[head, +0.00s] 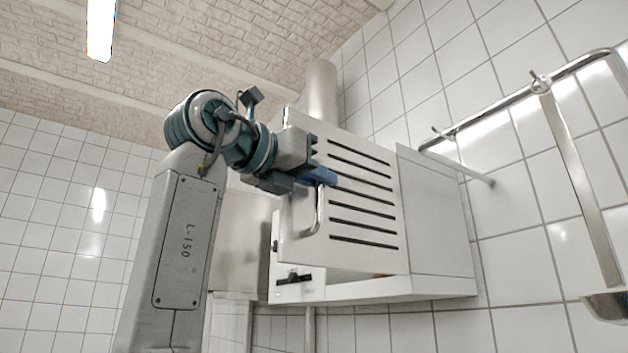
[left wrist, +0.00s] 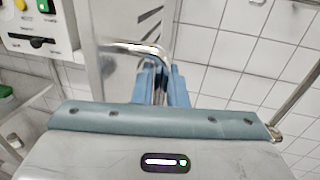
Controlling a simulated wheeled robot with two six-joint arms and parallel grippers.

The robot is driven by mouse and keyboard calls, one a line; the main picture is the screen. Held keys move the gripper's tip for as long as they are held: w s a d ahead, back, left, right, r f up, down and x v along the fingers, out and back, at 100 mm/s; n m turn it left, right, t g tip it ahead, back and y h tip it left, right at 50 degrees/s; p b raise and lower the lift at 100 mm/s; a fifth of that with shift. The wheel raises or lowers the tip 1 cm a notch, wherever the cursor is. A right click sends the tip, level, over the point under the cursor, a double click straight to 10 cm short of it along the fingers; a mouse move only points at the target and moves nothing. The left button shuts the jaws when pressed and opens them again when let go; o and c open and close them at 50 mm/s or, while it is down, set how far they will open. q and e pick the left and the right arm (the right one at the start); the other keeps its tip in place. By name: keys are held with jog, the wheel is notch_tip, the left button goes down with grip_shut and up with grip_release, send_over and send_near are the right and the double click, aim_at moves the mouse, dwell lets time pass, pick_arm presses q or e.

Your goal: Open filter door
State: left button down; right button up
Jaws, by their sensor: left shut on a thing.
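The filter door (head: 362,205) is a white panel with several dark horizontal slots, on the front of a white wall-mounted box (head: 438,218). It stands ajar, with a gap showing along its lower edge. A bent metal handle (head: 318,212) is on the door's left side. My left gripper (head: 324,177) has its blue fingers at the top of this handle. In the left wrist view the fingers (left wrist: 160,84) are closed around the handle bar (left wrist: 136,47). My right gripper is in neither view.
A control panel with a black slider (head: 294,279) sits below the door's left corner; it also shows in the left wrist view (left wrist: 34,40) with yellow and green buttons. A metal pipe rail (head: 500,104) runs along the tiled wall at right. A vertical duct (head: 320,92) rises behind the box.

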pick_arm(q)
jog(key=shift+a+r, duration=0.1)
jog(key=shift+r, duration=0.1)
jog(key=c, duration=1.8)
grip_release()
jog(key=shift+d+f, duration=0.1)
jog(key=shift+d, duration=0.2)
jog(key=shift+s+a+f, duration=0.1)
jog(key=shift+s+a, duration=0.1)
jog(key=b+v, duration=0.4)
jog(key=v, duration=0.6)
jog(key=shift+s+a, duration=0.1)
jog(key=shift+a, duration=0.05)
